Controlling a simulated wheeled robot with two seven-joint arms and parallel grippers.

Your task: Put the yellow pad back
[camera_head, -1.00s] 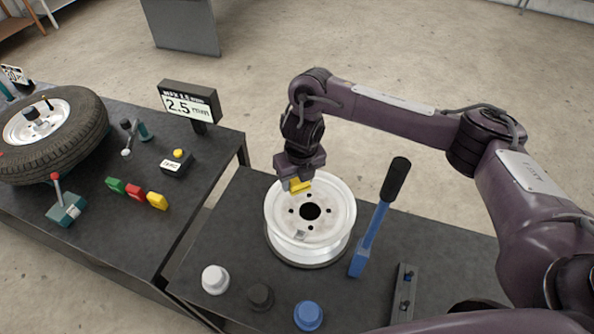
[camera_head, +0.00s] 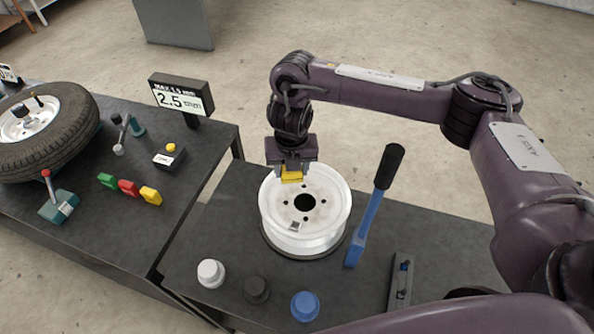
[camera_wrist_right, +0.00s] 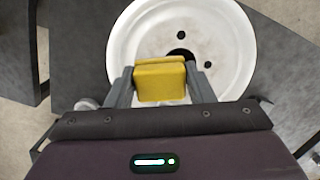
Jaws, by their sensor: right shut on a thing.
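My right gripper (camera_head: 291,172) is shut on the yellow pad (camera_head: 291,177), over the far edge of the white wheel rim (camera_head: 326,222). In the right wrist view the pad (camera_wrist_right: 160,82) sits between the two fingers, with the rim (camera_wrist_right: 225,60) behind it. I cannot tell whether the pad touches the rim. My left gripper is not in view.
A blue lever with a black grip (camera_head: 372,215) stands right of the rim. White (camera_head: 211,273), black (camera_head: 256,289) and blue (camera_head: 305,306) knobs are in front. The left table holds a tire (camera_head: 65,135), a display (camera_head: 182,98) and green, red and yellow blocks (camera_head: 129,188).

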